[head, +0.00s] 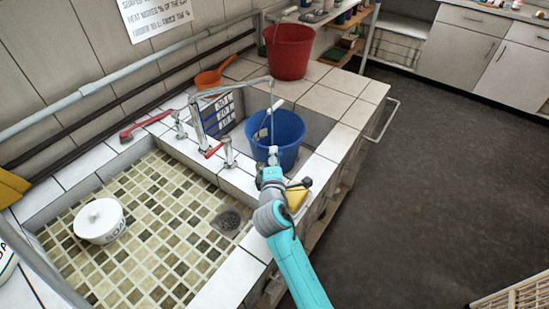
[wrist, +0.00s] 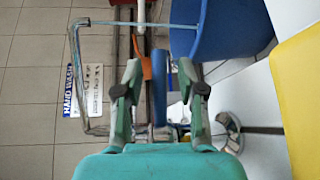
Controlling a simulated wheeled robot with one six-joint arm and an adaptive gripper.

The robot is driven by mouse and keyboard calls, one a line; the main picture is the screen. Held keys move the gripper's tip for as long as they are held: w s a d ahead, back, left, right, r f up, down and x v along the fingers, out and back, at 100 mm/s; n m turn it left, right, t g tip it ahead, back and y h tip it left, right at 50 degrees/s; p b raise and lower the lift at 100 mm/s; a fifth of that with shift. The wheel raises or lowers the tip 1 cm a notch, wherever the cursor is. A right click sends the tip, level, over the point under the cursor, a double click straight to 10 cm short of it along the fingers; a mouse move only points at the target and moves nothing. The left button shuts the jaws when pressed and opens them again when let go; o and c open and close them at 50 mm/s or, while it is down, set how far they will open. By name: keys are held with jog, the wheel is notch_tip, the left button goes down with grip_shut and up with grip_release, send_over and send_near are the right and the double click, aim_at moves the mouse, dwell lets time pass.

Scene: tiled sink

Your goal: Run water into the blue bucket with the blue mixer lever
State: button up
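The blue bucket (head: 287,137) stands upright in the right basin, under the end of the swivel spout (head: 247,83). A thin pale line hangs below the spout end; I cannot tell whether it is water. My gripper (head: 273,158) is in front of the bucket, overlapping its near side. In the wrist view, the fingers of my gripper (wrist: 160,92) are spread apart. A narrow blue upright piece, apparently the blue lever (wrist: 158,92), shows between them. Another blue strip is beside the right finger. The bucket (wrist: 235,28) is at upper right. The head view hides the blue lever.
A red-handled tap lever (head: 214,151) is left of my gripper. A yellow sponge (head: 297,195) lies beside my arm. A red bucket (head: 288,50) and an orange scoop (head: 212,76) stand behind.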

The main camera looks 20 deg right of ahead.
jog(key=shift+w, duration=0.1)
grip_shut()
dwell(0.3)
jog(key=shift+w+f+n+y, duration=0.1)
jog(key=shift+w+n+y, duration=0.1)
jog(key=shift+n+y, duration=0.4)
jog(key=shift+w+a+n+t+y, duration=0.25)
jog(key=shift+n+t+y, duration=0.2)
jog(key=shift+y, duration=0.45)
grip_release()
